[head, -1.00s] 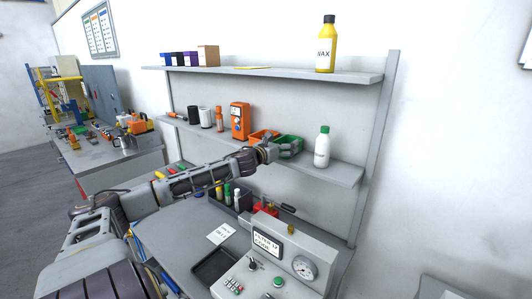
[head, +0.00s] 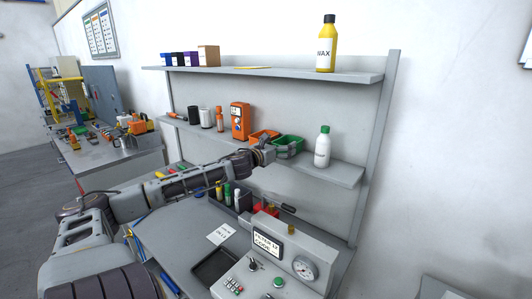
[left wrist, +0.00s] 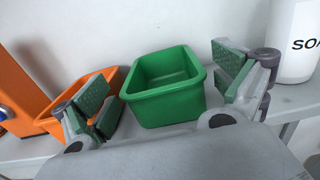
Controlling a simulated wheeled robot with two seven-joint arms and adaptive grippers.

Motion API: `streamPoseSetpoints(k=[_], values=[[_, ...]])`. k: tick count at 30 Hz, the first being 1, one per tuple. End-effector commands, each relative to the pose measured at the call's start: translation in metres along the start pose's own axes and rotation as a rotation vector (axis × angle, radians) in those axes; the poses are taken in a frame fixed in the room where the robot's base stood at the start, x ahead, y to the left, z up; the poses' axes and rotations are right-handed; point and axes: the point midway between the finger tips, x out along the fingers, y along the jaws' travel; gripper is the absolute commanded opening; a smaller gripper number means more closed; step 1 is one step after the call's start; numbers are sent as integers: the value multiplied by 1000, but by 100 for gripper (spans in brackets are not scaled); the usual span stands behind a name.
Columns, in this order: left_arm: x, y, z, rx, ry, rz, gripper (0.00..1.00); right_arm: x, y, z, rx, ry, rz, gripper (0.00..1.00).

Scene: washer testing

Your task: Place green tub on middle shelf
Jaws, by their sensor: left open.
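The green tub (head: 289,147) stands upright on the middle shelf (head: 338,172), between an orange tub (head: 264,135) and a white bottle with a green cap (head: 322,148). In the left wrist view the empty green tub (left wrist: 165,100) sits between the spread fingers of my left gripper (left wrist: 165,98), with gaps at both sides. My left gripper (head: 268,153) is open in front of the tub in the head view, its fingers hard to make out there. My right gripper is not in view.
The orange tub (left wrist: 88,98) is close by the left finger, and the white bottle (left wrist: 295,40) is just beyond the right finger. An orange device (head: 240,121) stands farther left on the shelf. A test panel (head: 290,262) is below.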

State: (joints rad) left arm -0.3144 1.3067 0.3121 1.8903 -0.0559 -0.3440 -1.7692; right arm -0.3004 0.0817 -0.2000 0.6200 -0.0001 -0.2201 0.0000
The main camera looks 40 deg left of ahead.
Motion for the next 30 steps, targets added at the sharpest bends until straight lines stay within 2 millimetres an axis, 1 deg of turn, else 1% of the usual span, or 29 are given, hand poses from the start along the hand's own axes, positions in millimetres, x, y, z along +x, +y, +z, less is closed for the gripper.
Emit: streamPoseSetpoints(k=[23, 30], values=[[-28, 0, 0, -2, 2, 0, 97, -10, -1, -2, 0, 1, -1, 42], [-40, -1, 0, -4, 2, -2, 97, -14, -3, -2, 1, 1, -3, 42]])
